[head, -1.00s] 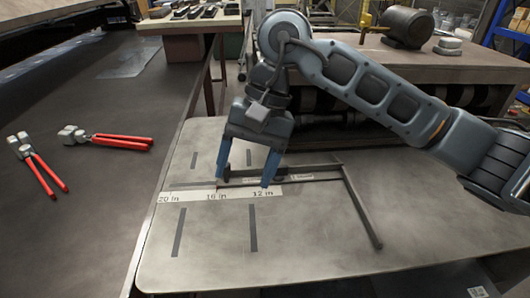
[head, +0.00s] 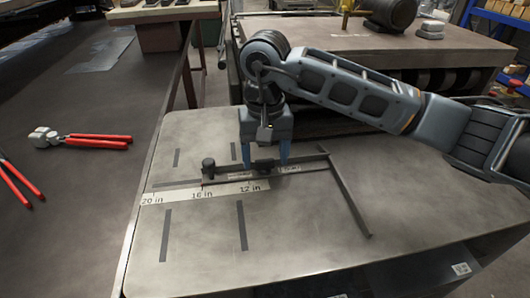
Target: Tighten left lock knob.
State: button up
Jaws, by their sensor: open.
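A dark metal gauge with a long bar (head: 230,177) lies on the steel table beside a printed inch scale. The left lock knob (head: 208,165) is a small black upright knob at the bar's left end, near the 16 in mark. My gripper (head: 265,161) points down with its blue fingers spread, to the right of the left knob and apart from it. A dark block (head: 263,166) on the bar shows between the fingers. Whether the fingers touch it cannot be told.
The steel table (head: 205,255) is clear in front, apart from dark strips and the scale (head: 207,191). The gauge's long arm (head: 350,199) reaches toward the front right. Red-handled pliers (head: 85,139) lie on the dark bench (head: 85,215) at left.

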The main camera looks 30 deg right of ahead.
jog(key=shift+f, duration=0.15)
jog(key=shift+c, duration=0.3)
jog(key=c, duration=1)
